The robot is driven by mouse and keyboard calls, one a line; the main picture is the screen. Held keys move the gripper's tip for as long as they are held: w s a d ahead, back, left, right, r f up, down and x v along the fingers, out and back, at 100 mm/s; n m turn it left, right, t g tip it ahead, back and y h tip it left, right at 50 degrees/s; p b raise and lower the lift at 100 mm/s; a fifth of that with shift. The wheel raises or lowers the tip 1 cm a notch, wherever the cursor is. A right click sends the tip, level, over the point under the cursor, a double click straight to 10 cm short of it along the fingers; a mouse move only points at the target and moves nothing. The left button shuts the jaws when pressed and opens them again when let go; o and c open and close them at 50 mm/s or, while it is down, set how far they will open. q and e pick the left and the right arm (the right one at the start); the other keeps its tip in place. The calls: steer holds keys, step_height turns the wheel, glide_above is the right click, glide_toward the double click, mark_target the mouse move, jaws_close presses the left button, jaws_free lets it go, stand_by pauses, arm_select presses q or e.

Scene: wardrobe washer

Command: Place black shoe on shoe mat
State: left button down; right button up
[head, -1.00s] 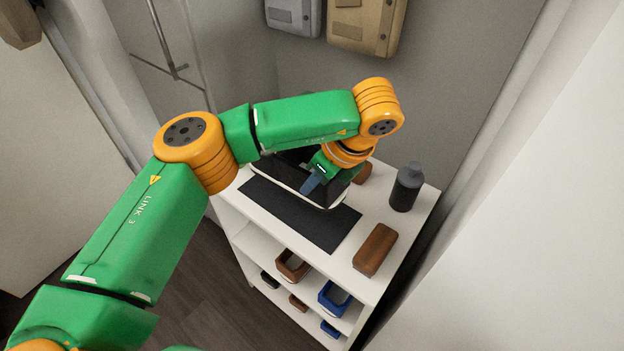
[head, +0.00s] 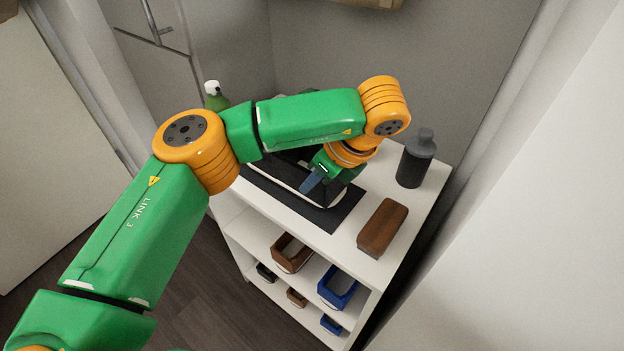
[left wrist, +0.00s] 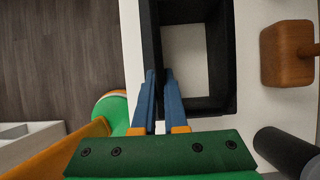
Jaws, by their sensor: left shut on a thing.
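The black shoe (head: 295,181), with a pale sole edge, is over the dark shoe mat (head: 338,213) on top of the white shelf unit. I cannot tell whether its sole touches the mat. My left gripper (head: 311,181) is shut on the shoe's side wall. In the left wrist view the blue fingers (left wrist: 161,76) pinch the wall of the shoe (left wrist: 222,103), whose opening shows pale inside. A strip of mat shows along the shoe's front side and right end; my arm hides the shoe's back part. My right gripper is not in view.
Brown shoes (head: 291,253) and blue shoes (head: 338,288) sit on the shelves below. A green bottle (head: 215,97) is behind. Walls are close behind and right.

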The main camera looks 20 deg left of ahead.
arm_select(q)
steer(key=shift+f, duration=0.2)
stand_by(0.4)
steer(key=c, duration=1.4)
jaws_free()
steer(key=o, duration=0.8)
steer(key=shift+o, duration=0.2)
steer(key=v, duration=0.7)
steer(key=shift+p, duration=0.35)
